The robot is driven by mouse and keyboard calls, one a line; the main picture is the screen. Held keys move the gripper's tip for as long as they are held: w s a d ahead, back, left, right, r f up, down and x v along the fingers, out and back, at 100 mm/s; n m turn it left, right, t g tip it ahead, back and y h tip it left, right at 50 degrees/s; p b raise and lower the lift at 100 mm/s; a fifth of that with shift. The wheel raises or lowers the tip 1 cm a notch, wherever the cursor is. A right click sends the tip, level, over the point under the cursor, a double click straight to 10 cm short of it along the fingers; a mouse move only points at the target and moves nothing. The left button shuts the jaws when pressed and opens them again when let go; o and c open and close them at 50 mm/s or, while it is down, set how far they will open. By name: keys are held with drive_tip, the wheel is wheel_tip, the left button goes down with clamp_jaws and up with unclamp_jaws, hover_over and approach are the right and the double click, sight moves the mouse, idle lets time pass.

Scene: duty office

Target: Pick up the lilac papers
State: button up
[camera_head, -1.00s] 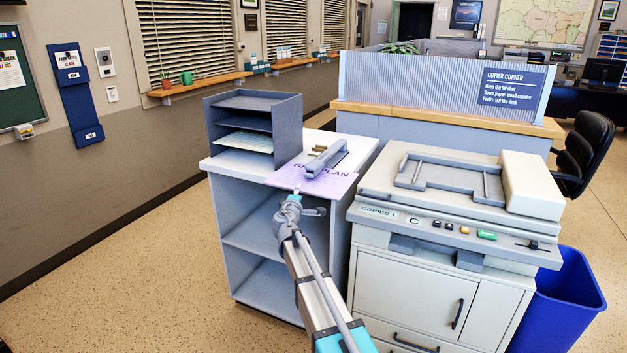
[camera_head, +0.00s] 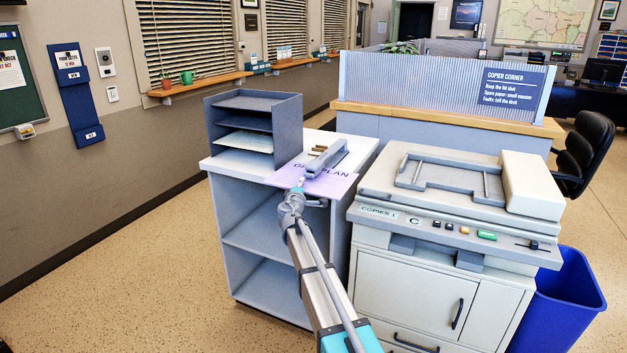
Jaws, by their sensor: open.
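The lilac papers (camera_head: 335,185) lie on top of a small shelf unit (camera_head: 222,163), with dark lettering ending in "PLAN" across them. Their front edge reaches the front of the unit's top. A grey stapler-like tool (camera_head: 325,159) sits on their back part. My gripper (camera_head: 298,186) is at the front edge of the papers and covers part of the lettering. It is open, though its fingers are small in this view. I cannot tell whether it touches the papers.
A dark letter tray rack (camera_head: 287,125) stands left of the papers, with small brown items (camera_head: 317,149) behind them. A copier (camera_head: 440,215) stands close on the right, with a blue bin (camera_head: 570,300) beyond it. The floor at left is clear.

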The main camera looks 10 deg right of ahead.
idle(0.3)
clamp_jaws()
drive_tip(key=shift+r, duration=0.1)
idle(0.4)
drive_tip(key=shift+r+p, duration=0.3)
drive_tip(key=shift+p, duration=0.15)
drive_tip(key=s+a, duration=1)
drive_tip(key=s, duration=0.4)
drive_tip(key=shift+s+a, duration=0.3)
drive_tip(key=shift+a, duration=0.05)
drive_tip(key=shift+f, duration=0.1)
